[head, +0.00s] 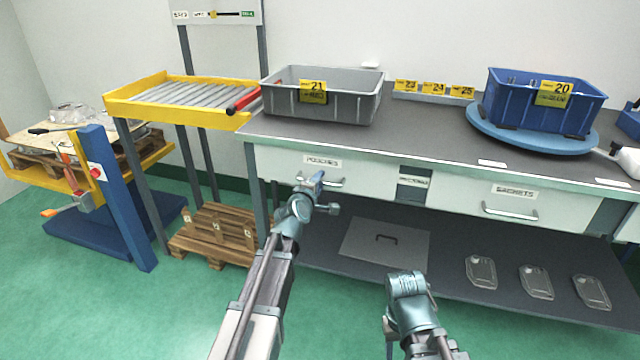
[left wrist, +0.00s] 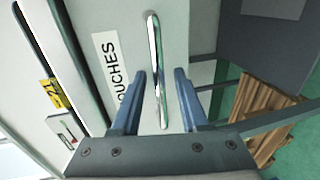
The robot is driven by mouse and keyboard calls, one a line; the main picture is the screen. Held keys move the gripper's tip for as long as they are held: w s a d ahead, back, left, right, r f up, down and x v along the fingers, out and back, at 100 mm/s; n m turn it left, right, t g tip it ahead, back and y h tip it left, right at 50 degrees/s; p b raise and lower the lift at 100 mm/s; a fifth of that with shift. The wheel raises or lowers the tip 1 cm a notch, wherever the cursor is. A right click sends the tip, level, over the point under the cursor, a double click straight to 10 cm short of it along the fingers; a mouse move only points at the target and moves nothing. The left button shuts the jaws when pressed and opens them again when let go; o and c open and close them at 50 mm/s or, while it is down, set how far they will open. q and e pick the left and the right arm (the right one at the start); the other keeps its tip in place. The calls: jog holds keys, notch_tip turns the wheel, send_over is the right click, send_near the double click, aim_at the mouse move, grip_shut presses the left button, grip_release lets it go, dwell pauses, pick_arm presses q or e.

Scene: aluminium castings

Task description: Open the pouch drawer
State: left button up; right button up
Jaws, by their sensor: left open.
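The pouch drawer (head: 368,172) is a pale front under the bench top, with a label reading POUCHES and a bar handle (head: 337,184). It looks closed, flush with the bench front. My left gripper (head: 319,178) is at this handle. In the left wrist view the handle (left wrist: 154,50) runs between the two open fingers (left wrist: 160,74), with a gap on both sides; the drawer front (left wrist: 125,20) lies beyond. Whether the fingers touch the handle is not clear. My right gripper (head: 405,287) is low in front of the bench, its fingers hidden.
A sachets drawer (head: 540,205) is further right. On the bench (head: 425,135) stand a grey bin (head: 345,108) and a blue bin (head: 575,118) on a turntable. A lower shelf (head: 450,255) holds clear trays. A yellow roller stand (head: 150,112) and wooden pallet (head: 215,240) are left.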

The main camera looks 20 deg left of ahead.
pick_arm(q)
grip_shut()
dwell(1.3)
